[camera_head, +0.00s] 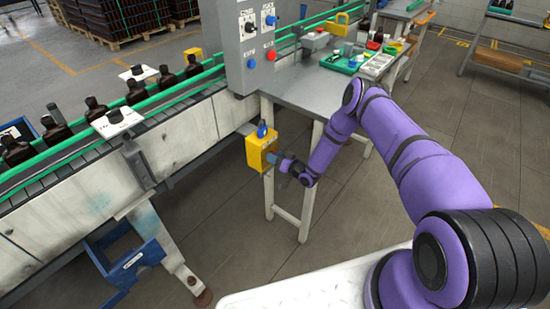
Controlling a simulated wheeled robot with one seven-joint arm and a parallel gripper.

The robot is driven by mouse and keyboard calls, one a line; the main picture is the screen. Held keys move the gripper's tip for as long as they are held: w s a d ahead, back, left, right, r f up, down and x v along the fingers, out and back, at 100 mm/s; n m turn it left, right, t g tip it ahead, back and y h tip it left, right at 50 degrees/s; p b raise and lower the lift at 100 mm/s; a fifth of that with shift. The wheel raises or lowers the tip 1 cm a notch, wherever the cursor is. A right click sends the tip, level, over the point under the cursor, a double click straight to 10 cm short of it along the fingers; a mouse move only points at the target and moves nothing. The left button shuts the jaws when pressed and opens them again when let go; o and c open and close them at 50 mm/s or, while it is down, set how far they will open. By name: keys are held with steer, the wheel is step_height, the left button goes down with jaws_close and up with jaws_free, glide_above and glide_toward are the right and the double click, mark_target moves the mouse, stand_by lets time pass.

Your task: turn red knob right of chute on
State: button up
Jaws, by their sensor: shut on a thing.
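A yellow box (256,152) with a blue part (262,130) on its top is mounted by the leg of the grey bench, to the right of the conveyor. My gripper (276,160) reaches it from the right and is shut at its right-hand face. The red knob is hidden behind the gripper and too small to make out, so its turned position cannot be told. A blue slanted frame (132,262), possibly the chute, stands under the conveyor at the lower left.
The conveyor (190,130) with green rails carries several amber bottles (97,108). A grey control panel (240,50) with coloured buttons stands above the box. The bench (325,85) holds a green tray (343,63). The floor (400,215) between bench and arm is clear.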

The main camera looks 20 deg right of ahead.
steer(key=m, duration=0.5)
steer(key=shift+d+f+m, duration=0.1)
steer(key=shift+d+m, duration=0.05)
steer(key=shift+m, duration=0.15)
steer(key=m, duration=0.6)
steer(key=shift+w+f, duration=0.1)
steer(key=shift+f, duration=0.05)
steer(key=o, duration=0.9)
steer(key=v, duration=1)
steer(key=shift+s+d, duration=0.2)
steer(key=shift+s, duration=0.15)
